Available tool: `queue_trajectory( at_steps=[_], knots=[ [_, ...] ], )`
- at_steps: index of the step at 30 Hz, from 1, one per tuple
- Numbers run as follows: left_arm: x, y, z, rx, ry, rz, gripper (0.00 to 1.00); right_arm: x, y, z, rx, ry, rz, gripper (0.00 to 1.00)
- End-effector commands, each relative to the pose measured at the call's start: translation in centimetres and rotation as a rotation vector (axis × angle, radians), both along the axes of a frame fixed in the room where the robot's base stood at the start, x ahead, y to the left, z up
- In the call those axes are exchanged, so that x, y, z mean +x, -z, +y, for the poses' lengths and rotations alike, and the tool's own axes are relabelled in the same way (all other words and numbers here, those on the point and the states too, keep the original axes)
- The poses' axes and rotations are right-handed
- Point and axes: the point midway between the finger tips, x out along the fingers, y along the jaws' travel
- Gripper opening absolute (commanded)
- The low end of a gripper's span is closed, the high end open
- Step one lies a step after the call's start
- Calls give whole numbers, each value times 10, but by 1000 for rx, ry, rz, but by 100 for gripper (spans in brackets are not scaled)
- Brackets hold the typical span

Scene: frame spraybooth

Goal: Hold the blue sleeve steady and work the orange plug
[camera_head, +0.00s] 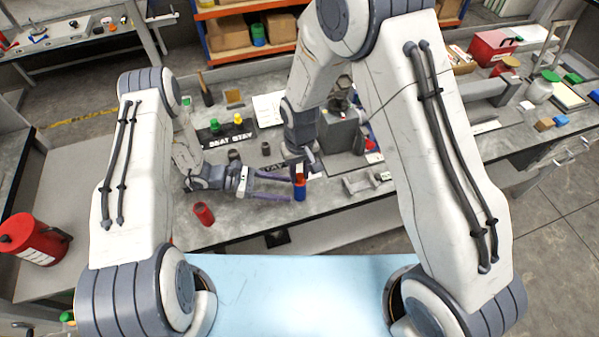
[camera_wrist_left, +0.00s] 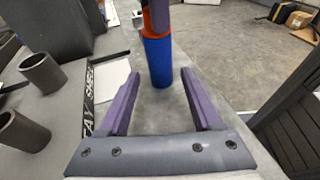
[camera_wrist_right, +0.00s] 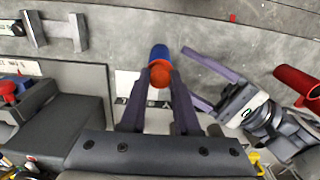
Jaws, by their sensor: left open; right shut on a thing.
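The blue sleeve (camera_head: 299,193) stands upright near the bench's front edge. It also shows in the left wrist view (camera_wrist_left: 158,64) and the right wrist view (camera_wrist_right: 159,52). The orange plug (camera_wrist_right: 160,76) is at the sleeve's top, in line with it; how deep it sits is hidden. My right gripper (camera_wrist_right: 160,70) comes from above and is shut on the plug. My left gripper (camera_wrist_left: 159,74) is open and level, its two purple fingers pointing at the sleeve with a gap on each side. The sleeve is at or just beyond the fingertips.
Dark tubes (camera_wrist_left: 43,73) and a lettered board (camera_head: 228,133) are behind my left gripper. A grey bracket (camera_head: 366,183) lies to the right of the sleeve. The bench front edge is close.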

Motion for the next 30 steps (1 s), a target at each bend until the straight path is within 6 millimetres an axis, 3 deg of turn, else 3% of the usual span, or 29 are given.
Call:
queue_trajectory(
  at_steps=[9, 22, 23, 26, 27, 30],
  knots=[
    [-1, 11, -35, 0, 3, 0, 66, 0, 0, 0, 0, 0, 0, 0],
    [0, 13, -41, 0, 1, 0, 66, 0, 0, 0, 0, 0, 0, 0],
    [0, 13, -41, 0, 1, 0, 59, 0, 0, 0, 0, 0, 0, 0],
    [0, 13, -41, 0, 1, 0, 20, 0, 0, 0, 0, 0, 0, 0],
    [0, 13, -41, 0, 1, 0, 13, 0, 0, 0, 0, 0, 0, 0],
    [0, 13, -41, 0, 1, 0, 13, 0, 0, 0, 0, 0, 0, 0]
  ],
)
